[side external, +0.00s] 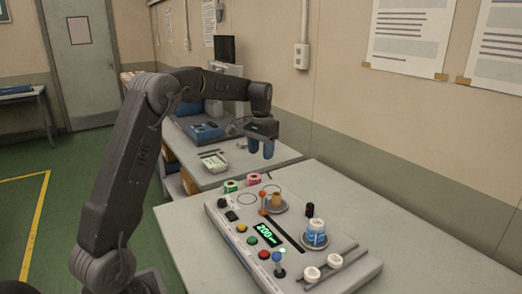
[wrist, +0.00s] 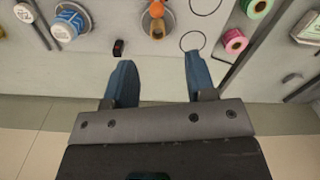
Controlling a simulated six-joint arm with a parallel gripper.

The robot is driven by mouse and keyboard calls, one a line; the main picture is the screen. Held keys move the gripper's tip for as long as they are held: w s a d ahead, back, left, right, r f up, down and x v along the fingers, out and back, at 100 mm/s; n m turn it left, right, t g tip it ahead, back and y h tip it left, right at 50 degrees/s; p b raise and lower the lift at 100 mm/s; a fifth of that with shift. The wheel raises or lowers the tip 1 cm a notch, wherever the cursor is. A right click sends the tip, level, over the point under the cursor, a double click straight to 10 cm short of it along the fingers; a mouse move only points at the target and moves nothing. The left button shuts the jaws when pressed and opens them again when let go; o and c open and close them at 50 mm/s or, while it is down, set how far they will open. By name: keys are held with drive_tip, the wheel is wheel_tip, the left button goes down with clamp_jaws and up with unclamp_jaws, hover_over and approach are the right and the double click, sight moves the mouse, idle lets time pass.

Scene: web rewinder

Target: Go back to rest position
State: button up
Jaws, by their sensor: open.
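My gripper (side external: 261,148) is raised above the back part of the web rewinder. Its two blue fingers are apart with nothing between them, as the wrist view (wrist: 154,82) also shows. The rewinder panel (side external: 355,275) lies on the near table, with buttons, a green-lit display (side external: 268,234) reading about 200 and a dark slot. A blue and white roll (side external: 316,235) sits on a spindle at its right.
A green roll (side external: 230,186) and a pink roll (side external: 253,179) lie behind the panel. Two white rolls (side external: 312,274) rest on rails at the front right. A second table (side external: 285,155) with a tray (side external: 214,161) stands behind. A wall runs along the right.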

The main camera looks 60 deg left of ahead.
drive_tip(key=s+d+r+m+t, duration=0.1)
drive_tip(key=s+d+r, duration=0.35)
drive_tip(key=d, duration=0.35)
drive_tip(key=s+d+r+m+t, duration=0.1)
drive_tip(key=s+d+r+t, duration=0.15)
drive_tip(key=s+d, duration=0.45)
drive_tip(key=s+d+f+m+t, duration=0.1)
drive_tip(key=s+d+f+t, duration=0.1)
drive_tip(key=s+d, duration=0.8)
drive_tip(key=shift+s+f, duration=0.85)
drive_tip(key=shift+s, duration=1.15)
